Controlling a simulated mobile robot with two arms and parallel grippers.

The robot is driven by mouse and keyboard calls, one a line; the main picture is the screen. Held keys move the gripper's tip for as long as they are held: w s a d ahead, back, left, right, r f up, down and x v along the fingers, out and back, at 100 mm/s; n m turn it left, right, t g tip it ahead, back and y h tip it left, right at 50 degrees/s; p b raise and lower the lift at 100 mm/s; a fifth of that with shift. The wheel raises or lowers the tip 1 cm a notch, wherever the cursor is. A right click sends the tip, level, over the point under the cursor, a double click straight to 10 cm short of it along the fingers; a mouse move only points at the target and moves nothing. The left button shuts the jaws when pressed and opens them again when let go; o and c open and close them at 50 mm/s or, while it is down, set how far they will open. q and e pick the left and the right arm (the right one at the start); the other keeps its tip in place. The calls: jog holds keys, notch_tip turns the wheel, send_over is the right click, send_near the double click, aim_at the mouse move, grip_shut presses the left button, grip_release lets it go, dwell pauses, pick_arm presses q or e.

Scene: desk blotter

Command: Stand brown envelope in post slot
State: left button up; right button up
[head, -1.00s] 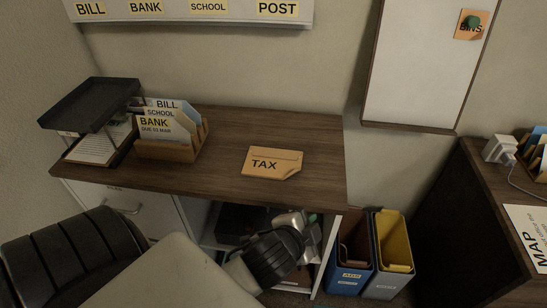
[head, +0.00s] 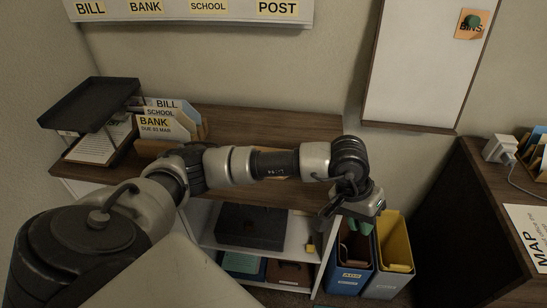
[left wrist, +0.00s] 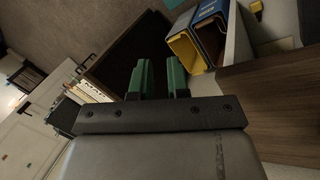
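The brown envelope marked TAX is hidden, or nearly so, behind my left arm, which crosses in front of the desktop. The letter rack (head: 147,148) on the desk's left holds several upright cards or envelopes marked BILL, SCHOOL and BANK. A POST label (head: 277,8) is on the wall strip; I cannot tell which slot it stands for. My left gripper (head: 357,226) is beyond the desk's right front corner, above the bins, pointing down. In the left wrist view its green fingers (left wrist: 158,77) are apart with nothing between them. My right gripper is not in view.
A black tray stand (head: 92,103) is left of the rack. A blue bin (head: 349,279) and a yellow-lined bin (head: 396,250) stand right of the desk. A dark box (head: 250,226) sits on the open shelf. Another desk (head: 490,205) is at the right.

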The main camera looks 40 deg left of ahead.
pick_arm(q)
jog(key=w+a+r+m+t+y, duration=0.1)
jog(key=w+a+r+y, duration=0.15)
jog(key=a+y, duration=0.4)
jog(key=w+a+r+m+y, duration=0.1)
jog(key=w+a+r+y, duration=0.15)
jog(key=a, duration=0.75)
jog(key=shift+m+y, duration=0.3)
jog(key=shift+y, duration=0.1)
jog(key=x, duration=0.5)
jog(key=shift+a+f, duration=0.2)
jog(key=shift+a, duration=0.2)
jog(key=shift+x, duration=2.75)
jog(key=shift+w+d, duration=0.1)
jog(key=shift+c, duration=0.3)
grip_shut()
